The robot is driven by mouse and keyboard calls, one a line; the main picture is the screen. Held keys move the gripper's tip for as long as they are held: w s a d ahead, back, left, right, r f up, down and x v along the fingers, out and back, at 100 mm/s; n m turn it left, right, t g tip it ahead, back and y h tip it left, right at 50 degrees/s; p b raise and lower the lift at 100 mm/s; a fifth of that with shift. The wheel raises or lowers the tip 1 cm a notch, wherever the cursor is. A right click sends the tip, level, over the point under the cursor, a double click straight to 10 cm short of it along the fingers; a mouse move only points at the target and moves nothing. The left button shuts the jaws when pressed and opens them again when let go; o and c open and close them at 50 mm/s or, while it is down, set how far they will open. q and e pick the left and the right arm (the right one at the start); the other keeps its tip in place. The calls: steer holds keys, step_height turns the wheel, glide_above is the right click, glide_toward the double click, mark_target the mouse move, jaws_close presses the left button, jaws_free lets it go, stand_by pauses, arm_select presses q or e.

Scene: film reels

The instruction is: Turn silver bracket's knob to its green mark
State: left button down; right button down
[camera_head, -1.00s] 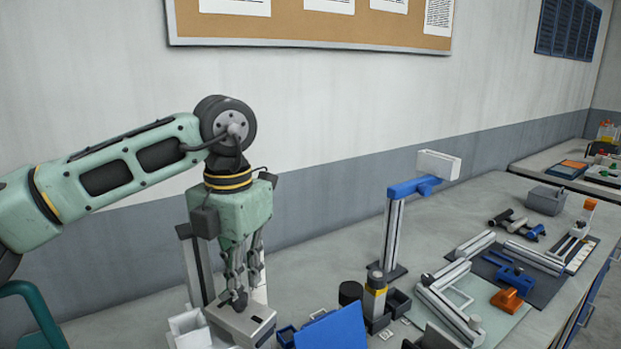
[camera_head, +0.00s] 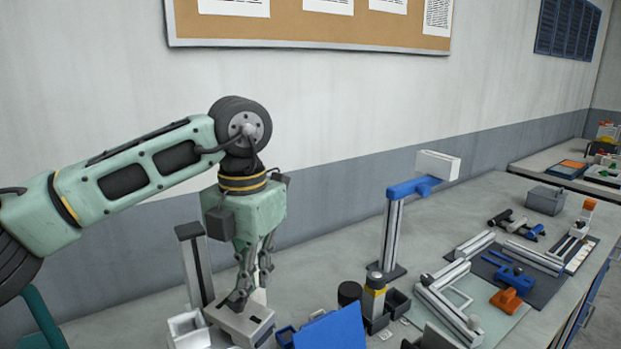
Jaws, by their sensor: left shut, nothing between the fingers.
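My left gripper (camera_head: 240,298) points down with its fingers together over the top of a light grey, box-like unit (camera_head: 257,326) at the lower left of the bench. The fingertips are at or just above the unit's top; I cannot tell if they touch it. A silver-grey upright post (camera_head: 195,262) stands behind the unit. A silver angled bracket (camera_head: 440,303) with small round ends lies on the bench to the right. No knob with a green mark can be made out; the fingers cover part of the unit's top. My right gripper is not in view.
White bins (camera_head: 187,328) stand left of the unit, a blue panel (camera_head: 332,330) to its right. A blue-armed stand (camera_head: 393,230) rises mid-bench. A yellow-banded cylinder (camera_head: 374,293) stands near dark bins. An orange part (camera_head: 506,300) and grey box (camera_head: 546,199) are farther right.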

arm_select(q)
step_height(320, 180, up, 6)
steer(key=p, duration=0.4)
